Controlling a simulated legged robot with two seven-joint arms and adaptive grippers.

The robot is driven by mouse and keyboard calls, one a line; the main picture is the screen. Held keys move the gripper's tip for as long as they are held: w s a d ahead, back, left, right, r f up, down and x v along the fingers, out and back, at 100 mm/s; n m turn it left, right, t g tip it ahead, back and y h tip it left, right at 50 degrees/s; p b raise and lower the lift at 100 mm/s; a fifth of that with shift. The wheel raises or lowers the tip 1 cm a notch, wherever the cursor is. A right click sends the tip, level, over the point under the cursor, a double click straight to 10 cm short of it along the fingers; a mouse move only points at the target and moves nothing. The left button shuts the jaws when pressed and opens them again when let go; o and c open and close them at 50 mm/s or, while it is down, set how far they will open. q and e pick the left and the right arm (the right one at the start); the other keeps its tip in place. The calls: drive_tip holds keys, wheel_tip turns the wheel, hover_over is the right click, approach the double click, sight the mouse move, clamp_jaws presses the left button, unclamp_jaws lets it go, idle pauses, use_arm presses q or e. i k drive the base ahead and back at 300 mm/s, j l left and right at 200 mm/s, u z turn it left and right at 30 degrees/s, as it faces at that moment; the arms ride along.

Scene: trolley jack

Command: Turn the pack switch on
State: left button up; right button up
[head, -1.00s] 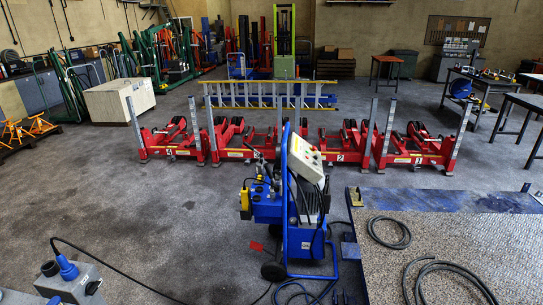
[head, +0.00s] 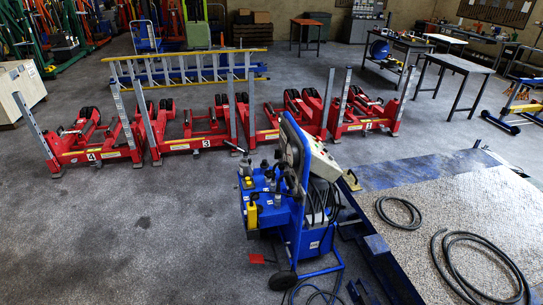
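The pack, a blue power unit on a two-wheeled trolley (head: 285,215), stands upright near the middle of the head view. A pale control box (head: 323,164) with small buttons or knobs sits tilted at its upper right. Round gauges show beside it, and dark hoses hang below it. A yellow part (head: 252,215) sits on the pack's left side. The pack switch is too small to tell apart, and its position cannot be read. Neither of my grippers is in view.
Red jacks with upright posts (head: 205,140) stand in a row behind the pack. A yellow ladder (head: 190,70) lies behind them. A textured platform (head: 465,205) with coiled black hoses (head: 483,265) is at the right. The grey floor (head: 130,235) left of the pack is clear.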

sight(277, 154)
drive_tip(key=z, duration=1.5)
drive_tip(key=j+z, duration=0.15)
drive_tip(key=j, duration=0.2)
drive_tip(key=i+j+z, duration=0.1)
drive_tip(key=j, duration=0.25)
